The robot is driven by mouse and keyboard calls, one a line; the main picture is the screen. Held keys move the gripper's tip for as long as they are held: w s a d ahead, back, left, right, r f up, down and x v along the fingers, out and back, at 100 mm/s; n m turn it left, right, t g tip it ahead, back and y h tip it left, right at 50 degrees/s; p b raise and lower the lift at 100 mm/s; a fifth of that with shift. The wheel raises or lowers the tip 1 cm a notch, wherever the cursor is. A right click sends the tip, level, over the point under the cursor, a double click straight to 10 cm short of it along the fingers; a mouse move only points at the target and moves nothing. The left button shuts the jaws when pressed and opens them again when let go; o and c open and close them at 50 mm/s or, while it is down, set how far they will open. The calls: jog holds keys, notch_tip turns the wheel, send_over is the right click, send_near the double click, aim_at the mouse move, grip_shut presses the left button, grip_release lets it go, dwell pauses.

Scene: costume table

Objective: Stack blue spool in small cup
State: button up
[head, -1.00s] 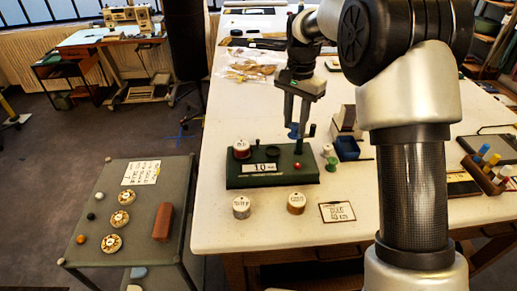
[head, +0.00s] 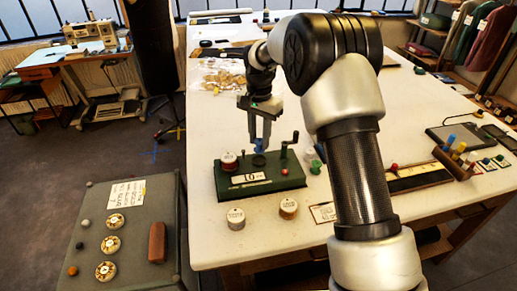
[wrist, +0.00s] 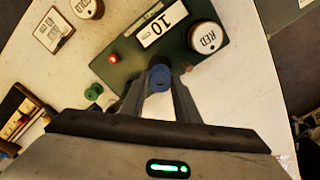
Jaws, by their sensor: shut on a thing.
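My gripper (head: 259,145) points down over the green board (head: 232,187) and is shut on the blue spool (head: 259,160). In the wrist view the blue spool (wrist: 160,78) sits between the two fingertips (wrist: 160,88), over the board's edge beside the card marked 10. I cannot make out the small cup under the spool; the spool and fingers hide that part of the board. I cannot tell whether the spool touches anything below. A spool labelled RED (wrist: 205,38) stands on the board to one side of the gripper.
A green spool (head: 315,167) stands just right of the board. Two labelled spools (head: 236,219) (head: 289,208) stand in front.

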aim_at(259, 148)
jog(key=shift+f, duration=2.05)
jog(key=shift+f, duration=0.1)
jog(key=shift+f, duration=0.3)
jog(key=o, duration=1)
jog(key=shift+r, duration=0.1)
